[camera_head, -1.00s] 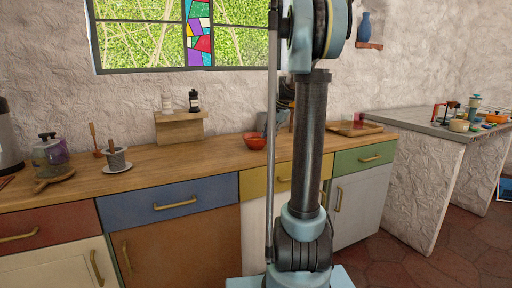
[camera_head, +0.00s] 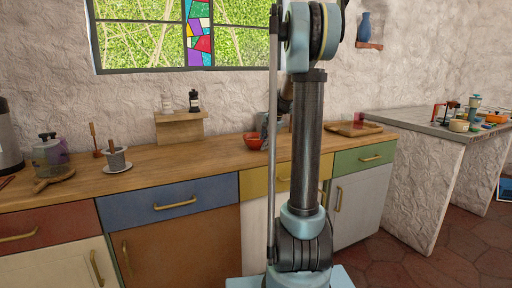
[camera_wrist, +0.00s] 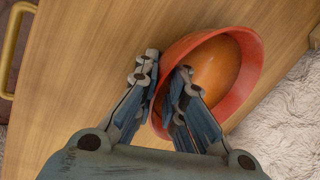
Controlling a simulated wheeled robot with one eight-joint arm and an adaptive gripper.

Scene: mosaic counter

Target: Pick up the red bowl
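The red bowl (camera_head: 252,141) is on the wooden counter, left of my arm's column in the head view; its right side is partly hidden by my gripper. In the wrist view the bowl (camera_wrist: 225,62) shows its orange inside and red rim. My gripper (camera_wrist: 163,75) straddles the near wall of the bowl, one finger outside and one inside. The fingertips are drawn close together with the wall between them, so it looks shut on the rim. The bowl shows no clear gap above the counter.
A small wooden shelf (camera_head: 180,129) with shaker-like bottles stands behind, to the left. A grey cup on a saucer (camera_head: 117,166) and a glass pot (camera_head: 48,156) are further left. A wooden board (camera_head: 353,129) lies to the right.

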